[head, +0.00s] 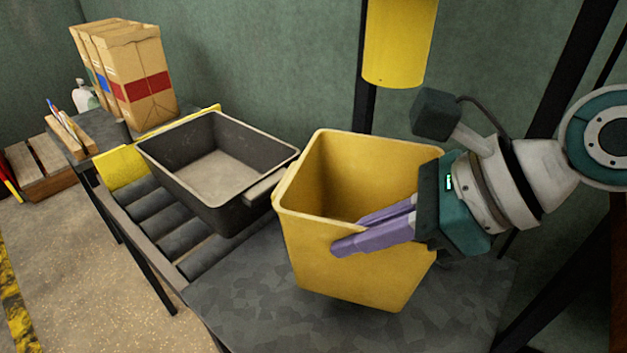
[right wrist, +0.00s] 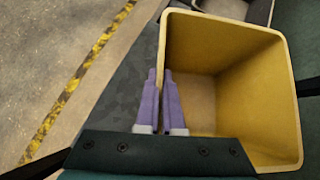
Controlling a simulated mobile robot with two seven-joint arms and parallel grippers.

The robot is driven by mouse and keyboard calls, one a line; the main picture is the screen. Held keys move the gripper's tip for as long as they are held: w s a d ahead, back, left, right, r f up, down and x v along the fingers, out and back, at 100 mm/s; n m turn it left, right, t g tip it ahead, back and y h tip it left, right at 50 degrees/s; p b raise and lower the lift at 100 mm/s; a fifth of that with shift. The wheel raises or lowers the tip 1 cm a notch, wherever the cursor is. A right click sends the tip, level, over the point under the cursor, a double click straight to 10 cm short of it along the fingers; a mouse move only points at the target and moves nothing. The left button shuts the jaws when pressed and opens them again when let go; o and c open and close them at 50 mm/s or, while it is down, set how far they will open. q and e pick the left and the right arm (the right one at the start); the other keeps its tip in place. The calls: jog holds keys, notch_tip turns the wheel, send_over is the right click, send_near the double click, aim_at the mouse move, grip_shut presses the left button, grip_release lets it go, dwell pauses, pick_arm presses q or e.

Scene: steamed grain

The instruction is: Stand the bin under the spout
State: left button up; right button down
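The yellow bin (head: 385,278) is open at the top and empty, over the dark table at the end of the roller conveyor. My right gripper (head: 352,236) is closed across its near wall, one purple finger inside and one outside. In the right wrist view the fingers (right wrist: 160,80) straddle the rim of the bin (right wrist: 240,70). I cannot tell whether the bin's base touches the table. The yellow spout (head: 398,45) hangs above and behind the bin, its lower end higher than the rim. My left gripper is not in view.
A dark grey tub (head: 190,178) stands on the rollers (head: 180,232), close to the bin's left side. Paper sacks (head: 140,85) stand farther back. A dark post (head: 367,115) rises behind the bin. The near part of the table (head: 260,305) is clear.

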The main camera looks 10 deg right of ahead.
pick_arm(q)
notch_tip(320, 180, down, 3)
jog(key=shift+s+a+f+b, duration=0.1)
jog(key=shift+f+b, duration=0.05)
jog(key=shift+b, duration=1.1)
pick_arm(e)
notch_tip(320, 180, down, 6)
jog(key=shift+r, duration=0.1)
jog(key=shift+f, duration=0.2)
jog(key=c, duration=1.1)
grip_release()
jog(key=shift+o, duration=0.2)
